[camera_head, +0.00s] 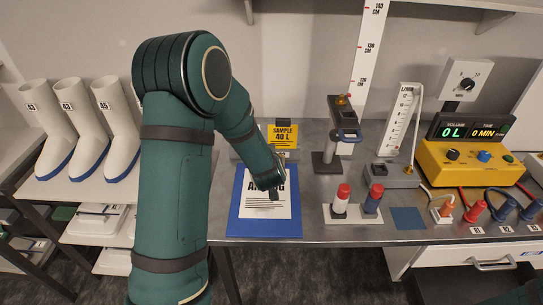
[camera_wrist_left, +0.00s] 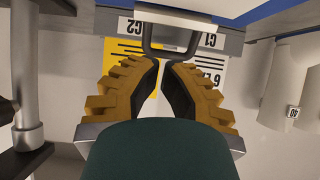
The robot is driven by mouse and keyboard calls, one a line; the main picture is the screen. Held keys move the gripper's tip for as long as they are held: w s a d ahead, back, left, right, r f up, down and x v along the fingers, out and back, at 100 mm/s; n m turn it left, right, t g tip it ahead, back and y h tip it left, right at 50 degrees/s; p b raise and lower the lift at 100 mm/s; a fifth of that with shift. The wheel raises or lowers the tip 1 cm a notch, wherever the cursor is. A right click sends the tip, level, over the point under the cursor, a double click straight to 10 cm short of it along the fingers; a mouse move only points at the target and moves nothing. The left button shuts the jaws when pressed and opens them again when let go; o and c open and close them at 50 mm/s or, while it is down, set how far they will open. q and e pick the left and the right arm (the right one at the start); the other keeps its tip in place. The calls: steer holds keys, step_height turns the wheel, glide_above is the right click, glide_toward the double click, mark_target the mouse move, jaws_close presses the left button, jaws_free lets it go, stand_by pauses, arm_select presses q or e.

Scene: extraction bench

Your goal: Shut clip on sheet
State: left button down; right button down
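A white printed sheet (camera_head: 263,212) lies on a blue board (camera_head: 240,226) at the bench front; my left arm hides part of its heading. A yellow card (camera_head: 275,136) marked SAMPLE 40 L stands behind it with a dark piece (camera_head: 283,121) at its top.
A blue square (camera_head: 407,218) lies flat. White boots (camera_head: 52,130) stand on the left shelf.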

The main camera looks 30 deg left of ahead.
arm_select(q)
steer(key=s+d, duration=0.1)
steer(key=s+d+r, duration=0.1)
steer(key=s, duration=0.3)
steer(key=shift+d+r, duration=0.25)
steer(key=shift+d, duration=0.15)
arm_select(e)
steer(key=shift+r, duration=0.15)
